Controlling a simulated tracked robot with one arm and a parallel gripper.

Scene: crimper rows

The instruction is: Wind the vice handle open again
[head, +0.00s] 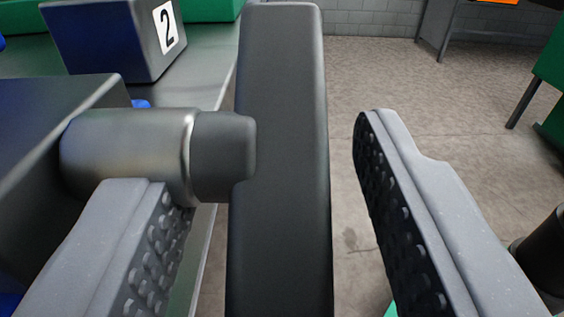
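The vice handle is a dark grey flat bar (280,160) standing upright in the middle of the head view. It joins a metal shaft (130,145) that comes in from a dark block at the left. My gripper (268,200) is open, with one studded finger on each side of the bar. The left finger sits just below the shaft. A clear gap shows between the bar and the right finger. The left finger also looks apart from the bar. The lower end of the bar is cut off by the picture's edge.
A dark block (115,40) with a "2" label stands on the grey bench (205,70) at the upper left, near green items. The floor (430,110) to the right is mostly clear. A bench with legs stands by the far wall, and a green item is at the right edge.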

